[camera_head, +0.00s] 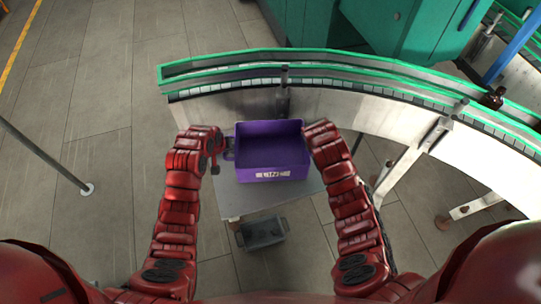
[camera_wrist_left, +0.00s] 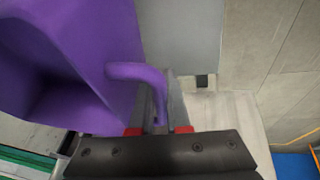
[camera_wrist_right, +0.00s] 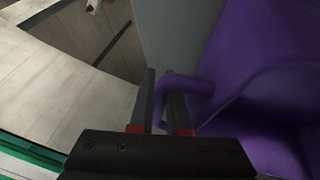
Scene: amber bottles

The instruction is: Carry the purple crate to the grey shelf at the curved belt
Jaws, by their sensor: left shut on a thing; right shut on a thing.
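The purple crate (camera_head: 272,173), open-topped and empty, is level over the small grey shelf (camera_head: 233,201) beside the curved belt (camera_head: 335,103). I cannot tell whether its base touches the shelf top. My left gripper (camera_head: 223,150) is shut on the crate's left handle, and the purple handle (camera_wrist_left: 138,72) shows between its fingers in the left wrist view. My right gripper (camera_head: 312,135) is at the crate's right side. In the right wrist view it is shut on the other handle (camera_wrist_right: 187,85). The crate hides much of the shelf top.
A grey bin (camera_head: 262,233) sits low under the shelf's front edge. An amber bottle (camera_head: 494,98) stands on the belt at the right. Green cabinets (camera_head: 405,28) stand behind the belt. A thin metal post (camera_head: 50,160) stands at the left, with open floor around it.

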